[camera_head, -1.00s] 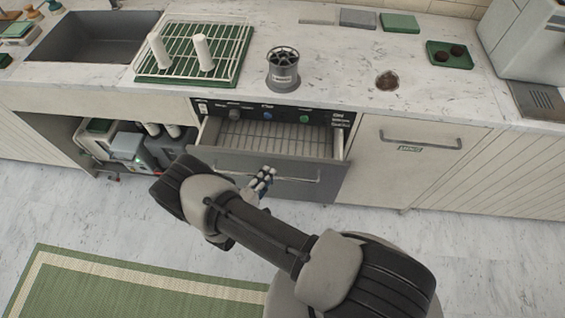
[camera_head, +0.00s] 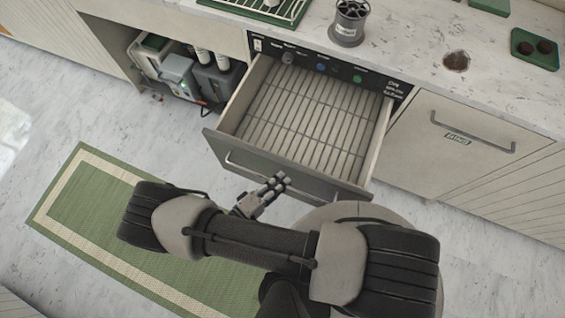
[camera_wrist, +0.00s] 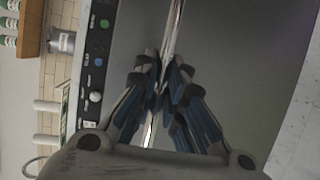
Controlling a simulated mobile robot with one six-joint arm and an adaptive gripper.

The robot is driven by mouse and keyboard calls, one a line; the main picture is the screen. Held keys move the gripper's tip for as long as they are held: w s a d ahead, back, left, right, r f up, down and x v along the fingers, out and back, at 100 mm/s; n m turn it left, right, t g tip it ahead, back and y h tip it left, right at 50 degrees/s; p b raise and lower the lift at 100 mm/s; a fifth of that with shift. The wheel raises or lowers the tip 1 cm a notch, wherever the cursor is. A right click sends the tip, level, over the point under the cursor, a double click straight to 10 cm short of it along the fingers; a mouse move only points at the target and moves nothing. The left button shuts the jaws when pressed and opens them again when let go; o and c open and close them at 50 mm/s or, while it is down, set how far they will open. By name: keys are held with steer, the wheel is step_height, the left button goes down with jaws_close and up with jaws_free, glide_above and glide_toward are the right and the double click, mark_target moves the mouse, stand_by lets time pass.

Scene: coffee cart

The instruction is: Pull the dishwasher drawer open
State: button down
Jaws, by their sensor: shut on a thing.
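The dishwasher drawer (camera_head: 315,125) is pulled well out from under the counter, with its empty slatted rack showing. Its grey front panel (camera_head: 310,180) carries a bar handle (camera_head: 243,167), partly hidden by my gripper. My gripper (camera_head: 278,181) is at the middle of the handle on the outer side of the front. In the wrist view my gripper (camera_wrist: 166,75) is shut around the shiny handle bar (camera_wrist: 175,28), which runs up between the fingers. The control panel (camera_head: 325,65) with coloured buttons is above the drawer; it also shows in the wrist view (camera_wrist: 98,50).
A closed cabinet door with a handle (camera_head: 470,130) is right of the drawer. An open bay with containers (camera_head: 185,75) is to the left. A grey holder (camera_head: 348,22) stands on the counter (camera_head: 415,45). A green mat (camera_head: 95,200) lies on the floor.

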steer(key=c, duration=1.9)
jaws_free()
steer(key=shift+a, duration=0.1)
steer(key=v, duration=1.2)
